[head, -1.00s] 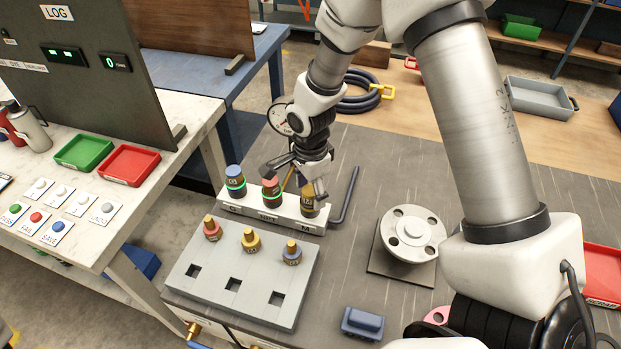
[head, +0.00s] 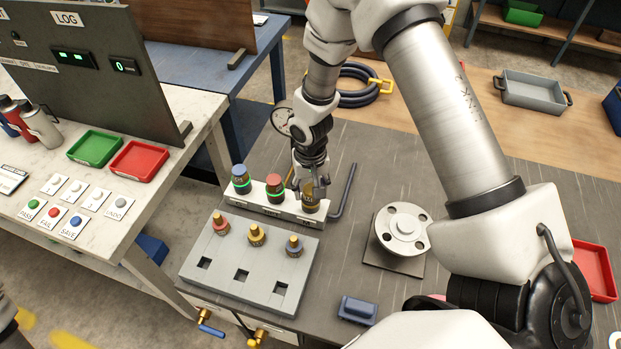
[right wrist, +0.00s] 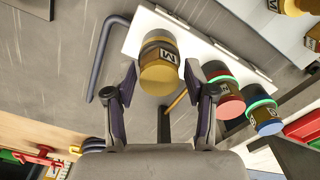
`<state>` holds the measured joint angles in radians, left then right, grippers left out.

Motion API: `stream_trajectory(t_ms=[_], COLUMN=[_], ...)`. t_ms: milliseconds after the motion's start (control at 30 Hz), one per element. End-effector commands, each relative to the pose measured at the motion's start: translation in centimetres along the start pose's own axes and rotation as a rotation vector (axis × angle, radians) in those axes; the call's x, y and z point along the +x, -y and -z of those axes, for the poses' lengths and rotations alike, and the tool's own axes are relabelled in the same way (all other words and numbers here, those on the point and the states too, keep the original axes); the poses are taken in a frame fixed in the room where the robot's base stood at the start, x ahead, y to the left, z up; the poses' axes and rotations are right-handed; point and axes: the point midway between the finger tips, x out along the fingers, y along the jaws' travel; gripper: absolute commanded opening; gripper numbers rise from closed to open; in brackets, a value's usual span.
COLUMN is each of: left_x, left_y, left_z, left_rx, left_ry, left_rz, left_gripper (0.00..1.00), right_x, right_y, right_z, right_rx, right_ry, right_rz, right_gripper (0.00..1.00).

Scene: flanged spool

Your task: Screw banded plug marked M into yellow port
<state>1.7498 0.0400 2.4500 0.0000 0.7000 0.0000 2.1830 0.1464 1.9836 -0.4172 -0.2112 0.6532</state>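The banded plug marked M (right wrist: 158,62) stands at the right end of a white rack (head: 262,207). It has a yellow top and a grey band, and also shows in the head view (head: 310,203). My right gripper (right wrist: 160,78) is open, with one finger on each side of the plug's top. Narrow gaps seem to remain between fingers and plug. In the head view my right gripper (head: 312,186) partly hides the plug. The yellow port (head: 257,235) is the middle fitting on a grey block (head: 225,262) in front of the rack.
A blue-topped plug (head: 240,178) and a red-topped plug (head: 274,188), both with green bands, stand in the same rack. A red fitting (head: 221,223) and a blue fitting (head: 293,246) flank the yellow port. A hex key (head: 346,190) and a flanged spool (head: 403,228) lie right.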

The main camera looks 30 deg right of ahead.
Motion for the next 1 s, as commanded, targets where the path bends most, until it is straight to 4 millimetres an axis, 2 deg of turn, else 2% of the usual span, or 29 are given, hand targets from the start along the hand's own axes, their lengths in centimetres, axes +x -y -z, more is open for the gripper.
stream_trajectory(t_ms=[33,100,133,267,367,800,900,1000], left_x=[0.0,0.0,0.0,0.1,1.1,6.7,7.6,7.8], left_y=[0.0,0.0,0.0,0.0,0.0,0.1,0.1,0.1], left_z=[0.0,0.0,0.0,0.0,0.0,0.0,0.0,0.0], left_rx=[0.000,0.000,0.000,0.000,0.000,0.000,0.000,0.000], left_ry=[0.000,0.000,0.000,0.000,0.000,0.000,0.000,0.000], left_rz=[0.000,0.000,0.000,0.000,0.000,0.000,0.000,0.000], left_gripper=[0.66,0.66,0.66,0.66,0.66,0.66,0.66,0.66], right_x=[0.0,0.0,0.0,0.0,0.4,0.7,0.6,0.3], right_y=[0.0,0.0,0.0,0.0,0.0,-0.1,-0.1,-0.2], right_z=[0.0,0.0,0.0,0.0,0.0,0.0,-0.1,-0.1], right_rx=[0.001,0.001,0.002,0.007,0.074,0.782,0.950,1.044], right_ry=[0.000,0.000,0.000,0.000,0.000,0.000,0.000,0.002], right_rz=[0.000,0.000,0.000,0.000,0.000,0.001,0.001,-0.001], right_gripper=[0.27,0.02,0.00,0.00,0.00,0.00,0.00,0.00])
